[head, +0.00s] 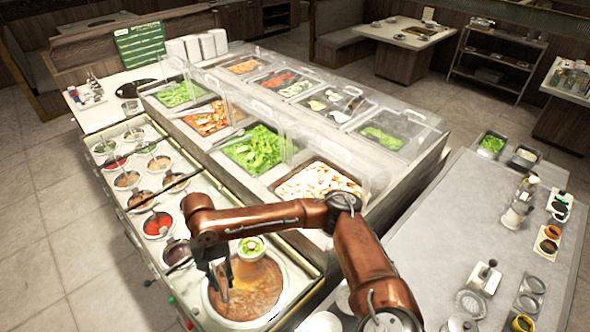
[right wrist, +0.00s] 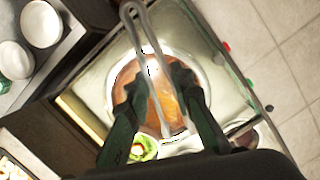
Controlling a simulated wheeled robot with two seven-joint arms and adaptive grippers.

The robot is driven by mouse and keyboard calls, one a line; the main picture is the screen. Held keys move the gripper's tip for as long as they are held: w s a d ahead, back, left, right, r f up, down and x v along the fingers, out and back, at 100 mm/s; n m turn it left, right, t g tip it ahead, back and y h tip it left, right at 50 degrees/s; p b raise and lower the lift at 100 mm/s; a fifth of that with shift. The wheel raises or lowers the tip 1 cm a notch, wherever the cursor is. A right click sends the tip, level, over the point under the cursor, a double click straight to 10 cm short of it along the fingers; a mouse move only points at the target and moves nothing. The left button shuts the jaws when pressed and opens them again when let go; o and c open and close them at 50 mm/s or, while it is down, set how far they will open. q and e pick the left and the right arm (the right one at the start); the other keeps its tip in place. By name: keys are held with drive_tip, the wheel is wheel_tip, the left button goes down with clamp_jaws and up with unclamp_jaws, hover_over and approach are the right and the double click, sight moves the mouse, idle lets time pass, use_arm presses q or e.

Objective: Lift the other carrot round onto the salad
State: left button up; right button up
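My right gripper (head: 217,283) reaches down over the large well of orange-brown soup (head: 268,300) at the near end of the sauce counter. In the right wrist view its two fingers (right wrist: 160,82) stand on either side of slim metal tongs (right wrist: 138,28) and appear closed on them. The salad (head: 250,248), green in a small round bowl, is just beside the gripper at the well's far edge; it also shows in the right wrist view (right wrist: 148,145). A small pale and orange-red patch lies on it. I cannot make out a separate carrot round. My left gripper is out of view.
Several small sauce wells (head: 158,225) line the counter to the left. The covered salad bar (head: 400,165) stands behind my arm. A grey worktop (head: 440,245) with plates and jars is at the right. The floor at left is clear.

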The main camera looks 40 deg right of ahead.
drive_tip(key=w+d+r+m+t+y+p, duration=0.15)
drive_tip(key=d+r+m+p, duration=0.35)
drive_tip(key=d, duration=0.6)
drive_tip(key=w+d+r+m+y+p, duration=0.1)
drive_tip(key=w+d+r+m+p, duration=0.25)
drive_tip(key=d+r+p, duration=0.5)
drive_tip(key=w+d+r+m+y+p, duration=0.1)
drive_tip(key=d+r+m+p, duration=0.25)
drive_tip(key=d, duration=0.95)
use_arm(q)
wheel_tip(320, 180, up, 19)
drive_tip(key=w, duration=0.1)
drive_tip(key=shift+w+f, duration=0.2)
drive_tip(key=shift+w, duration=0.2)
use_arm(e)
wheel_tip(320, 180, down, 6)
drive_tip(key=shift+a+f+m, duration=0.15)
drive_tip(key=shift+f+m, duration=0.05)
drive_tip(key=shift+m, duration=0.2)
drive_tip(key=shift+a+f, duration=0.2)
drive_tip(key=shift+f, duration=0.15)
drive_tip(key=shift+f, duration=0.75)
drive_tip(key=shift+f, duration=0.1)
drive_tip(key=shift+d+f, duration=0.1)
drive_tip(key=shift+f, duration=0.45)
